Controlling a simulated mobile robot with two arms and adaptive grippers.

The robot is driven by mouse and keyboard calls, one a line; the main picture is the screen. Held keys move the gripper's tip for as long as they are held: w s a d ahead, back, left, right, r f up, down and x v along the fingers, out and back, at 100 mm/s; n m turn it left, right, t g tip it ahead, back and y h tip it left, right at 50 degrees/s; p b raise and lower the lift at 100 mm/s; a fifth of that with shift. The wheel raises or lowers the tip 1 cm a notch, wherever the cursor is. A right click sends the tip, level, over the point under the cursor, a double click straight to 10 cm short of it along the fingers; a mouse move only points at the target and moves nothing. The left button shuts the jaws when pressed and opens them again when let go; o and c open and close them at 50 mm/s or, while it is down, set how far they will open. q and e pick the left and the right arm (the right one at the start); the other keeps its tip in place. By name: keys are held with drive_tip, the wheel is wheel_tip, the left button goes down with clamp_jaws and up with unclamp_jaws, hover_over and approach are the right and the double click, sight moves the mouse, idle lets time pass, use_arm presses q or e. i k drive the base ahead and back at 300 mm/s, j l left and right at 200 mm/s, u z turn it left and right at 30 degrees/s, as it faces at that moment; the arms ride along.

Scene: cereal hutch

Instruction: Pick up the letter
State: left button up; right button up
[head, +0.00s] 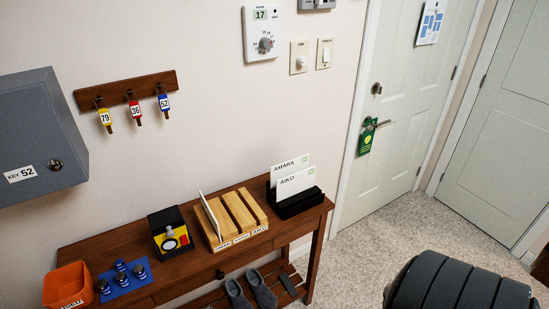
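Two white letters stand upright in a black holder (300,204) at the right end of the brown wooden table. The rear letter, marked AMARA (290,163), is partly hidden by the front letter, marked AIKO (297,182). Another thin white card or letter (210,214) stands on edge, leaning slightly, in the left slot of a light wooden sorter (247,222). Its face is seen nearly edge-on, so no name is readable on it. Small labels run along the sorter's front. Neither of my grippers is in view.
On the table (95,242) are a black and yellow box (170,232), a blue mat (127,285) with several small jars, and an orange bin (68,287). Slippers (262,290) lie on the lower shelf. A grey key box (40,140) and key rack (125,88) hang above. Carpet by the door (400,100) is clear.

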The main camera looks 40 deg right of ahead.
sight(289, 186)
drive_tip(key=z, duration=1.5)
